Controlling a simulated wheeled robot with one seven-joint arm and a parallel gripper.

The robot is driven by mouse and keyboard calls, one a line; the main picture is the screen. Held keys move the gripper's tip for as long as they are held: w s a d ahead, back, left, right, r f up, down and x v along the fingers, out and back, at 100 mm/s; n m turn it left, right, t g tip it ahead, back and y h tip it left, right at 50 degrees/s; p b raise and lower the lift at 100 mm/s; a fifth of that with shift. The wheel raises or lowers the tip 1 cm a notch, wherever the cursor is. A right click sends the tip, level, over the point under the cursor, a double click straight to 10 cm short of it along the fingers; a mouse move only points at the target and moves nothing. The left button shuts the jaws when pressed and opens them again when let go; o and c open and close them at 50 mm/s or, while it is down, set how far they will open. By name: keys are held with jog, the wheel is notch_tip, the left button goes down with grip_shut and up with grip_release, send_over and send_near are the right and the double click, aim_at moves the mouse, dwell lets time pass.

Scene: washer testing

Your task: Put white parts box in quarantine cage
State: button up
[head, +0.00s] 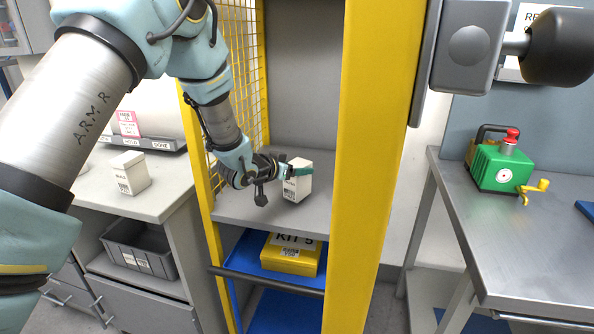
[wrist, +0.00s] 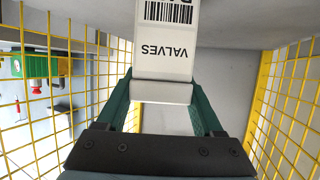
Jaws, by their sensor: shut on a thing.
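The white parts box (head: 298,181) is inside the yellow-framed quarantine cage (head: 360,170), at its grey shelf (head: 240,211). My gripper (head: 297,171) reaches in from the left and is shut on the box. In the wrist view the box (wrist: 165,50) shows a barcode and the word VALVES, and lies between the two green fingers of my gripper (wrist: 163,100). I cannot tell whether the box rests on the shelf or hangs just above it. Yellow mesh (wrist: 285,105) stands on both sides in the wrist view.
Another white box (head: 130,173) stands on the left counter, above a grey bin (head: 138,248). A yellow kit case (head: 291,256) lies on a blue surface below the cage shelf. A green device (head: 500,168) stands on the right metal table. The cage's thick front post is close to my arm.

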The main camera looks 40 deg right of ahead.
jog(key=shift+f, duration=0.55)
jog(key=o, duration=1.6)
jog(key=shift+f, duration=0.1)
jog(key=shift+c, duration=0.2)
jog(key=shift+a, duration=0.1)
jog(key=b+v, duration=0.3)
jog(key=v, duration=0.9)
